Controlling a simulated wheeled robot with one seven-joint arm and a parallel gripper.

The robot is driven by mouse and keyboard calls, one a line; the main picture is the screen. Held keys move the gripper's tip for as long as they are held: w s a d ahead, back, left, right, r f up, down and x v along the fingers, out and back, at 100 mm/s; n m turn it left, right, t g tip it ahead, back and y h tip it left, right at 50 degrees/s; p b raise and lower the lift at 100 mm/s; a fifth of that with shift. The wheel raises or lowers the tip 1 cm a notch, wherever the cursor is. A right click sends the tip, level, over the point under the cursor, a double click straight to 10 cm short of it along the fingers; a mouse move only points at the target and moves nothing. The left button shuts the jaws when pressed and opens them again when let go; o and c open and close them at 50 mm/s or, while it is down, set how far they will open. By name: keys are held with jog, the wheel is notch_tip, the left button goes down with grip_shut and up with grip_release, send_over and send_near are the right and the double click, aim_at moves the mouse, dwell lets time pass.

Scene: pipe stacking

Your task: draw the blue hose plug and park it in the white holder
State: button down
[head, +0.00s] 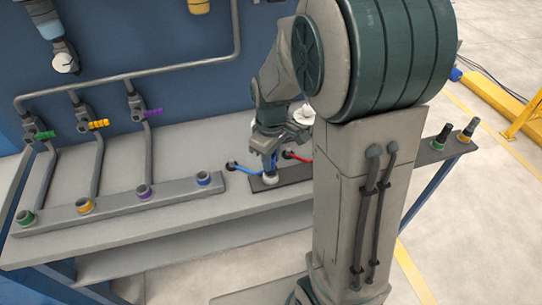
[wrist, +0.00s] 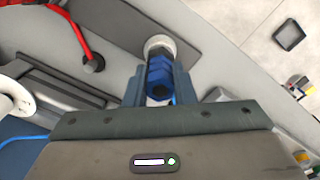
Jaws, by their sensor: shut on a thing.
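My gripper (wrist: 160,88) is shut on the blue hose plug (wrist: 160,72), with one finger on each side of it. In the wrist view the plug's far end lines up with the white holder (wrist: 158,41), which shows as a pale ring around it. I cannot tell how deep the plug sits in it. In the head view my gripper (head: 272,150) is above the dark plate (head: 298,174), pointing down. The white holder (head: 270,179) shows just under the plug. A blue hose (head: 245,170) runs on the bench left of it.
A red hose (head: 297,157) lies close to the right of my gripper. A rail (head: 115,208) with several coloured ring sockets lies to the left, a blue-ringed one (head: 203,178) nearest. Two dark plugs (head: 442,136) stand at the far right. My arm hides the bench between.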

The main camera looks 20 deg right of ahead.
jog(key=c, duration=1.1)
grip_release()
notch_tip(320, 180, up, 14)
jog(key=shift+f+p, duration=0.1)
jog(key=shift+p, duration=0.35)
jog(key=s+m+t, duration=0.1)
jog(key=s+m, duration=0.1)
jog(key=s, duration=0.2)
jog(key=s+f+m+t, duration=0.1)
jog(key=s+m, duration=0.2)
jog(key=s, duration=0.2)
jog(key=s+f+m+p, duration=0.1)
jog(key=s+m, duration=0.1)
jog(key=s, duration=0.2)
jog(key=shift+s+f+m+t, duration=0.1)
jog(key=shift+s+m+t, duration=0.2)
jog(key=shift+m+t, duration=0.1)
